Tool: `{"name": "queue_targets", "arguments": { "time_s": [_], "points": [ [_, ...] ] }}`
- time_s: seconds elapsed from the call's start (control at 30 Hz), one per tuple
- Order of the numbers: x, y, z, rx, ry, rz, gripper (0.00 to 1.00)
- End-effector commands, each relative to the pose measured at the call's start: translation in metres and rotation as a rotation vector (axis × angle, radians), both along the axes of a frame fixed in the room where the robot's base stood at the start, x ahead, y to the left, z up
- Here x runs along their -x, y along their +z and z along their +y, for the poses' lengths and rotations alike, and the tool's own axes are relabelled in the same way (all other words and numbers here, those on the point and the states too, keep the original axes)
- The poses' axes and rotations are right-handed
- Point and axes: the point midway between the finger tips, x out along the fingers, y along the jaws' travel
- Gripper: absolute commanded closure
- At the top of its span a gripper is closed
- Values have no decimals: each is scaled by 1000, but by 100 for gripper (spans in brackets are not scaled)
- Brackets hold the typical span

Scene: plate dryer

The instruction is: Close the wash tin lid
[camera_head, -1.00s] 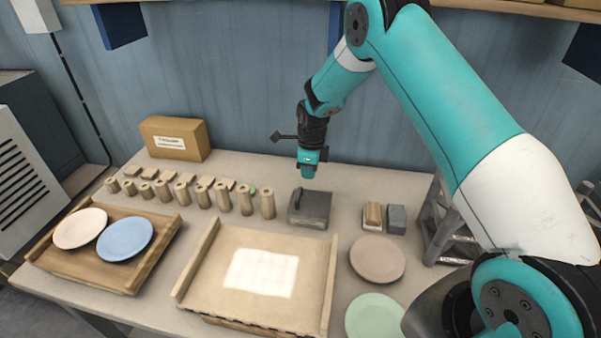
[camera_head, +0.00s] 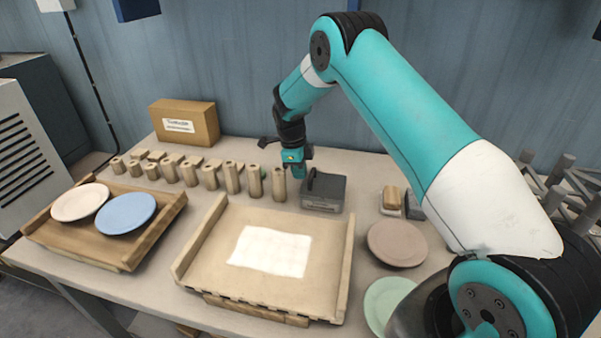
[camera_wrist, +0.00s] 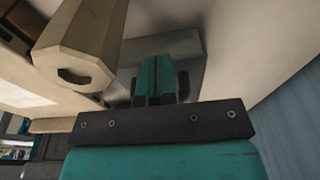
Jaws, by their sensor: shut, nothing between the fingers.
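The wash tin (camera_head: 328,194) is a small dark grey box on the table behind the wooden board. A dark handle-like piece stands up at its left end. I cannot tell the lid apart from the body, nor how far it is open. My gripper (camera_head: 299,174) is shut and empty, pointing down just behind and left of the tin, close to the upright piece. In the wrist view my gripper (camera_wrist: 157,78) shows its two teal fingers together in front of a grey surface, likely the tin (camera_wrist: 190,47). Contact cannot be made out.
A row of wooden posts (camera_head: 232,178) stands left of the tin; one post (camera_wrist: 82,45) is close in the wrist view. A wooden board (camera_head: 212,240) lies in front. A sponge block (camera_head: 391,198) and a pinkish plate (camera_head: 397,244) are to the right, with bare table between.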

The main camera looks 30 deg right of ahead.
Motion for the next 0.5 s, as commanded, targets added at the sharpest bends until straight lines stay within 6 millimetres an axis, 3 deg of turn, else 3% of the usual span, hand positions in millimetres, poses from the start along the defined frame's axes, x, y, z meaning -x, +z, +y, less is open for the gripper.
{"name": "queue_targets", "arguments": {
  "time_s": [0.5],
  "points": [
    [-1, -9, 3, 0, 2, 0, 100]
  ]
}}
